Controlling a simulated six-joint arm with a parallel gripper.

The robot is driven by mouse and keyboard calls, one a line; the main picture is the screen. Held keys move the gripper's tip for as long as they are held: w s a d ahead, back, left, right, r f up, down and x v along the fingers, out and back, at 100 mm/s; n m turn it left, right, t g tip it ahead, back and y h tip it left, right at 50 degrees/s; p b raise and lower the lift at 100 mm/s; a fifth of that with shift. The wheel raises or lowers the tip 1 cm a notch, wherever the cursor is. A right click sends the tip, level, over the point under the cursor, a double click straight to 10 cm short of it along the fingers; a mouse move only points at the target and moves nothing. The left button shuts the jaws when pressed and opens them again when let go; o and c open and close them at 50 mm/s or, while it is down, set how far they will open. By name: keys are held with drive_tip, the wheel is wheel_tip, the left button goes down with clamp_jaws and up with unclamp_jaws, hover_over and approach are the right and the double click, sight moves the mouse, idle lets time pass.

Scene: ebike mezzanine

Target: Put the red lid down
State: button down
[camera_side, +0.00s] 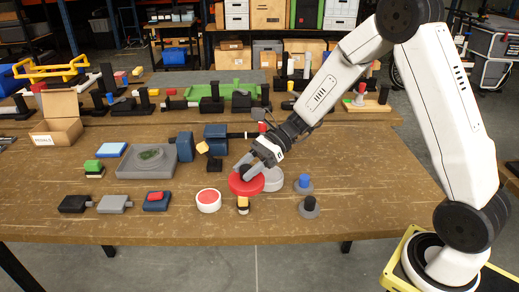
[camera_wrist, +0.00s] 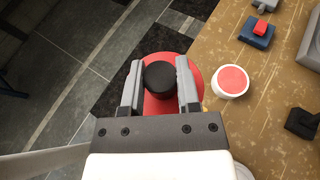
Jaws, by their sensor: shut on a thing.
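The red lid (camera_side: 246,186) is a round disc with a black knob (camera_wrist: 160,77). My gripper (camera_side: 256,166) is shut on the knob, with a grey finger on each side of it in the wrist view (camera_wrist: 160,86). The lid looks held above the table near its front edge. In the side view it overlaps a light grey round piece (camera_side: 273,181) and the top of a small yellow and black piece (camera_side: 243,206). I cannot tell whether it touches either one. The fingers and wrist hide part of the lid.
A white round piece with a red top (camera_side: 208,201) sits left of the lid. Blue-knobbed (camera_side: 304,184) and black-knobbed (camera_side: 309,208) grey pieces stand to the right. A grey tray (camera_side: 130,170) and a cardboard box (camera_side: 55,130) lie left. Bare wooden tabletop (camera_side: 350,200) shows at right.

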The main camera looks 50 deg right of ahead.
drive_tip(key=w+d+f+m+t+h, duration=0.1)
drive_tip(key=w+d+m+t, duration=0.15)
drive_tip(key=d, duration=0.35)
drive_tip(key=w+d+f+m+t+h, duration=0.1)
drive_tip(key=w+d+m+t, duration=0.15)
drive_tip(key=d, duration=0.45)
drive_tip(key=w+f, duration=0.2)
drive_tip(key=w, duration=0.2)
drive_tip(key=w+f, duration=0.3)
drive_tip(key=w, duration=0.1)
drive_tip(key=w+f, duration=0.2)
drive_tip(key=w, duration=0.2)
drive_tip(key=shift+w+d+f, duration=0.3)
drive_tip(key=shift+f, duration=0.1)
drive_tip(key=shift+w+f+n, duration=0.3)
drive_tip(key=shift+w+f, duration=0.15)
drive_tip(key=shift+f, duration=0.05)
drive_tip(key=shift+f, duration=0.1)
drive_tip(key=shift+w+f, duration=0.25)
drive_tip(key=shift+f, duration=1.5)
drive_tip(key=shift+f, duration=0.15)
